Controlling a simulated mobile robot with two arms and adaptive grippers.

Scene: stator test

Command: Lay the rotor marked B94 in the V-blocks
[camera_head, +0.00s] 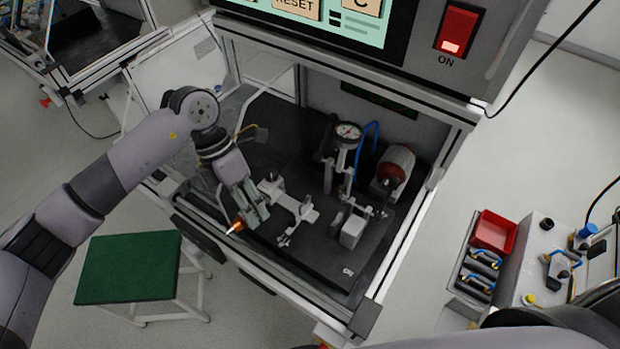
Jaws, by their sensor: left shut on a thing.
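My left gripper (250,214) is inside the test cabinet near its front left edge, pointing down. It is shut on a small part with a copper-orange body and a pale tip, which looks like a rotor (237,226). Much of the rotor is hidden by the fingers, and no marking on it can be read. Light grey fixture pieces (299,207) stand just right of the gripper, and a grey block (352,231) stands further right. I cannot tell which of these are the V-blocks. My right gripper is not in view.
A dial gauge (347,131) on a stand and a red-faced round unit (396,165) stand behind the fixtures. The cabinet's dark floor (325,255) is bare in front. A green-topped stool (128,267) is outside at left. A red bin (494,232) is at right.

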